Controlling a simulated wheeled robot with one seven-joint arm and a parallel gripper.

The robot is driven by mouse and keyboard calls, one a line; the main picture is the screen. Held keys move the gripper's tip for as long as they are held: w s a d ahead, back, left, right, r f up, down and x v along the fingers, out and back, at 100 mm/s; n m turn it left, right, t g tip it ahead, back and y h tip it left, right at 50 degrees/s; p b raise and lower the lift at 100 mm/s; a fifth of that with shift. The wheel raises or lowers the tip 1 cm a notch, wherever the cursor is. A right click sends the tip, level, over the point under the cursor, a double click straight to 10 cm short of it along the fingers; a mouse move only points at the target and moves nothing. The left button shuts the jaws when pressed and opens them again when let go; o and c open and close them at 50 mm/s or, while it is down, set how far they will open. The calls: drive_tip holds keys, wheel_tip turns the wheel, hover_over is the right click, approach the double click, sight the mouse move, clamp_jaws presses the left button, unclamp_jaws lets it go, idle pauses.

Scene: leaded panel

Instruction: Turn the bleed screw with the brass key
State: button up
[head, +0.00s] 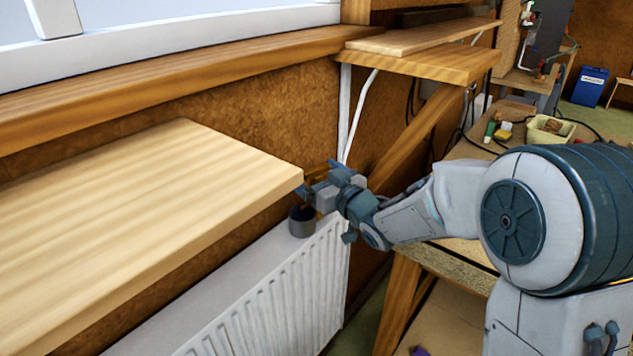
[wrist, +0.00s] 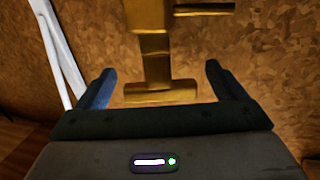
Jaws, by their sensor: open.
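A brass-coloured T-shaped piece, which looks like the brass key (wrist: 160,93), shows in the wrist view with its crossbar between the fingertips and its stem running up the picture. My gripper (wrist: 158,70) is open, one finger on each side of the crossbar, with gaps visible on both sides. In the head view my gripper (head: 314,188) is above the end of the white radiator (head: 262,290), by the corner of the wooden shelf. I cannot make out the bleed screw, and the arm hides much of that spot.
A dark grey cup (head: 301,222) stands on the radiator's top, just below my gripper. The wooden shelf (head: 150,215) lies close on the left. A white pipe (head: 358,115) runs up the cork wall behind. A cluttered workbench (head: 470,150) stands to the right.

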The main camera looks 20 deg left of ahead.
drive_tip(key=c, duration=1.2)
